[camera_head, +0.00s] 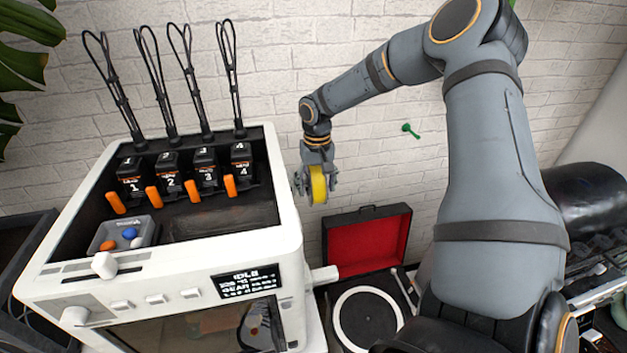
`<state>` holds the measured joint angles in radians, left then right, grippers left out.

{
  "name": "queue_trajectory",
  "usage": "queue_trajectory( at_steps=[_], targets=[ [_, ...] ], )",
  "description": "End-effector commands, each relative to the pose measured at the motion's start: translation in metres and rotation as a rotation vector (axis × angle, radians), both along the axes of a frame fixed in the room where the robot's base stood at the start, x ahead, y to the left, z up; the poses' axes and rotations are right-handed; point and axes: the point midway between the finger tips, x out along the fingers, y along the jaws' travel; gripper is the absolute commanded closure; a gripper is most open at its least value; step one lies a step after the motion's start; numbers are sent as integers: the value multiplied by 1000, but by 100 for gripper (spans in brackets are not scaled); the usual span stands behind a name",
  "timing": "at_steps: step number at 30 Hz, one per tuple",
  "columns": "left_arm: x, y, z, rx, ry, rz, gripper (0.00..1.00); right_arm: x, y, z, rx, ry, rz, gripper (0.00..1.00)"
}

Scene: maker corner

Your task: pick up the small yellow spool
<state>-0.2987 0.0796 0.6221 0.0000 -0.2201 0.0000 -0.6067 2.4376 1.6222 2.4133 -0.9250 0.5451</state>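The small yellow spool (318,185) is between the fingers of my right gripper (316,180), upright with its rim showing. My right gripper points down and is shut on the spool, holding it in the air just to the right of the white printer's top edge. Part of the spool is hidden by the fingers. My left gripper is not in view.
The white printer (287,240) fills the left, with several black numbered modules (207,175) and tall wire loops on top. A record player (368,318) with an open red-lined lid (366,245) stands below the spool. A small green object (410,130) shows against the brick wall.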

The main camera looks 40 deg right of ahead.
Motion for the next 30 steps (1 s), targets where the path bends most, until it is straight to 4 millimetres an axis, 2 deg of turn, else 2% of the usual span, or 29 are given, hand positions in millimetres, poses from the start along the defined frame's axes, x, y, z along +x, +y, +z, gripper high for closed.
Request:
queue_trajectory(
  at_steps=[1, 12, 15, 23, 28, 30],
  targets=[
    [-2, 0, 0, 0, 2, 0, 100, 0, 0, 0, 0, 0, 0, 39],
    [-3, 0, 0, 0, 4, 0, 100, 0, 0, 1, 0, -1, 0, 90],
    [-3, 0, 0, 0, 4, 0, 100, 0, 0, 1, 0, -1, 0, 100],
    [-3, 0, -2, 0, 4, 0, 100, 1, 0, 2, -1, -3, 0, 100],
    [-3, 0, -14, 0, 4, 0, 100, 2, 0, 13, -1, -6, 0, 100],
    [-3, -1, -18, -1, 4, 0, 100, -3, -10, 14, 4, -6, -3, 100]
  ],
)
